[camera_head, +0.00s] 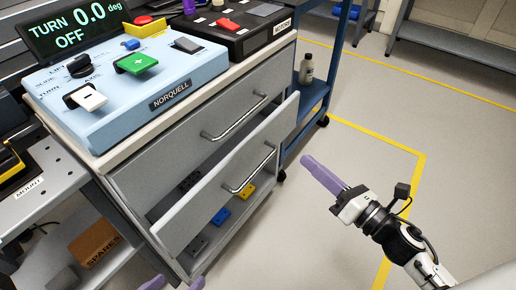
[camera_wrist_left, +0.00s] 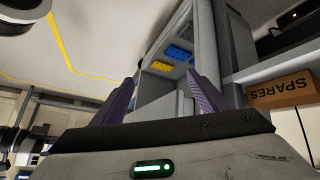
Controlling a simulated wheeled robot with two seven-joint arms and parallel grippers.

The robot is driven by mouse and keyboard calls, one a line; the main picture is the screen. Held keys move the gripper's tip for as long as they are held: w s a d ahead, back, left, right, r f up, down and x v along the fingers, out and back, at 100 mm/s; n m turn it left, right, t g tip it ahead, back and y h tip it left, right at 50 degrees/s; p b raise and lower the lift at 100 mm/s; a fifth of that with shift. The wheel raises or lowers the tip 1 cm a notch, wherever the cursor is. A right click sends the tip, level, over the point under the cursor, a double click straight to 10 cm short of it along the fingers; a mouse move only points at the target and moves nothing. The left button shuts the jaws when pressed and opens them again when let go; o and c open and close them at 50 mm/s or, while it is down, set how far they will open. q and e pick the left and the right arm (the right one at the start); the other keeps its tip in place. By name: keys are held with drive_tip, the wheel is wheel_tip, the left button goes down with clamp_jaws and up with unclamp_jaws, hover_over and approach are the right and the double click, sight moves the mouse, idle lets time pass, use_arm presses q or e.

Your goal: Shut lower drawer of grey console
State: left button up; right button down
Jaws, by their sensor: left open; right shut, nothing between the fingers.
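The grey console (camera_head: 185,140) stands at the centre left in the head view. Its lower drawer (camera_head: 205,205) is pulled out, with a gap above its front panel and dark items partly visible inside. The drawer's bar handle (camera_head: 250,177) is on its front. The upper drawer looks closed. My left gripper (camera_head: 174,284) is open at the bottom edge, just in front of the console's low left part; only its purple fingertips show. In the left wrist view its fingers (camera_wrist_left: 163,75) are apart with nothing between them. My right gripper (camera_head: 318,172) is shut and empty, right of the drawer.
A blue block (camera_head: 221,216) and a yellow block (camera_head: 244,191) lie low in the console, beneath the drawer front. A SPARES box (camera_head: 94,243) sits on the shelf at left. A blue cart (camera_head: 318,88) stands behind the console. The floor at right is clear.

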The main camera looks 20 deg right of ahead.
drive_tip(key=s+a+n+g+y, duration=0.1)
drive_tip(key=s+n+g+y, duration=0.15)
drive_tip(key=n, duration=0.55)
drive_tip(key=n+y, duration=0.2)
approach(247, 145)
drive_tip(key=x, duration=0.6)
drive_tip(key=shift+w+a, duration=0.1)
drive_tip(key=shift+w, duration=0.1)
use_arm(q)
drive_tip(key=shift+f, duration=0.1)
